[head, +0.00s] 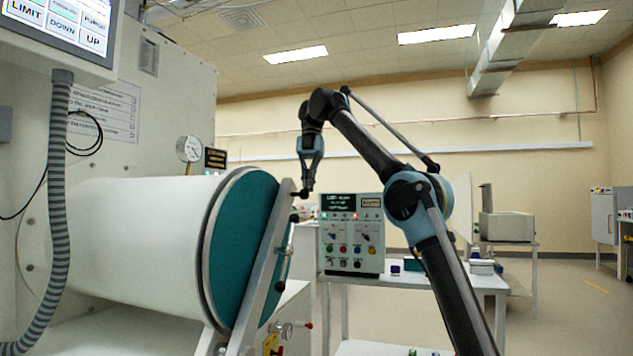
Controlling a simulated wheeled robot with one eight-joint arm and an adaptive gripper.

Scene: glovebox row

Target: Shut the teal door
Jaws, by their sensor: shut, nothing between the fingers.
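The teal door (241,247) is a round disc at the right end of a white horizontal cylinder (138,238). It sits at or very near the cylinder's rim; I cannot tell whether it is fully against it. A slanted grey metal bar (261,270) crosses the door's outer face, with a dark-tipped handle rod (287,250) on its right side. My gripper (306,194) points down, shut and empty, at the upper end of the bar, just right of the door's top edge. I cannot tell whether it touches the bar.
A control box (352,234) with dials stands on a white table (478,281) behind my arm. A ribbed hose (59,190) hangs at the left below a screen (75,22). A gauge (189,149) sits above the cylinder. Open floor lies at the right.

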